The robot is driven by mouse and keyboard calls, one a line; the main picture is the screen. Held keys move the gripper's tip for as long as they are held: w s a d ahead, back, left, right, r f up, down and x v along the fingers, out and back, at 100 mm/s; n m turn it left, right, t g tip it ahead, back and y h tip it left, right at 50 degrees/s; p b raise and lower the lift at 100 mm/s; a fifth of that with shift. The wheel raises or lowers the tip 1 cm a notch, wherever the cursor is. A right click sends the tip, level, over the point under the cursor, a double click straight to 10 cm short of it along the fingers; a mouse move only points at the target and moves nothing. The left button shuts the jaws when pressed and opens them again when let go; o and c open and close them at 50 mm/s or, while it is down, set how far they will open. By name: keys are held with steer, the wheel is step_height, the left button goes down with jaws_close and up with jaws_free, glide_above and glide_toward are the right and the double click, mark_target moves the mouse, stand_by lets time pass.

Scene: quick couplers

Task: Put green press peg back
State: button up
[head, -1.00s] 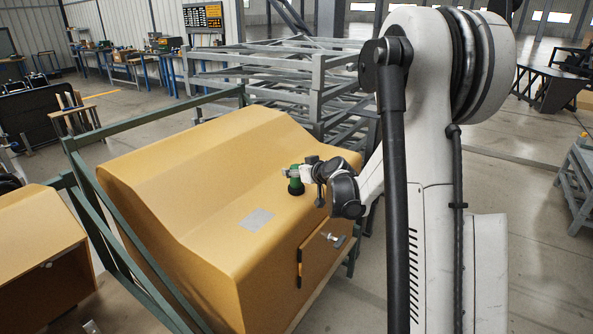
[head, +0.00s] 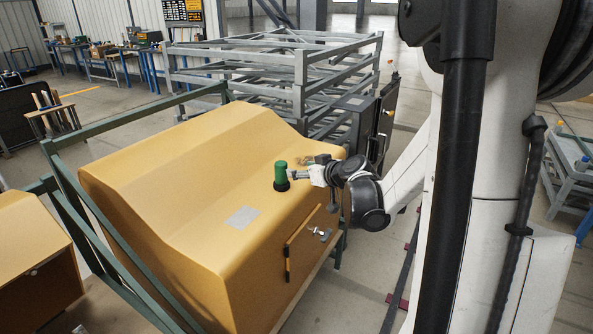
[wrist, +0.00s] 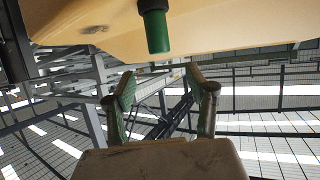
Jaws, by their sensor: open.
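The green press peg (head: 281,174) stands upright on the top of the yellow housing (head: 170,190), with a dark collar at its base. My gripper (head: 292,175) is just right of the peg, level with it. In the wrist view the surface appears inverted, and the green peg (wrist: 158,32) points down from it. My gripper's two fingers (wrist: 165,85) are spread apart with nothing between them. The peg lies ahead of the fingertips, roughly centred between them, and looks apart from both. Whether the peg is fully seated cannot be told.
A grey label plate (head: 243,217) lies flat on the housing. The housing's front has a door with a latch (head: 320,232). Green frame bars (head: 110,245) run along its left side. Stacked grey metal frames (head: 290,75) stand behind.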

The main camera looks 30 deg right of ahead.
steer(key=s+a+r+g+y, duration=0.1)
steer(key=s+a+r+g, duration=0.1)
steer(key=s+a, duration=0.55)
steer(key=s+a+r+g, duration=0.2)
steer(key=s+a+r, duration=0.15)
steer(key=a, duration=0.65)
steer(key=s+a+f+g+h, duration=0.1)
steer(key=s+a, duration=0.1)
steer(key=s, duration=0.6)
steer(key=s+a+g, duration=0.1)
steer(key=s+a, duration=0.2)
steer(key=s, duration=0.6)
steer(key=shift+s+a+f+m+h, duration=0.2)
steer(key=shift+s+f+m+h, duration=0.1)
steer(key=shift+f+h, duration=0.1)
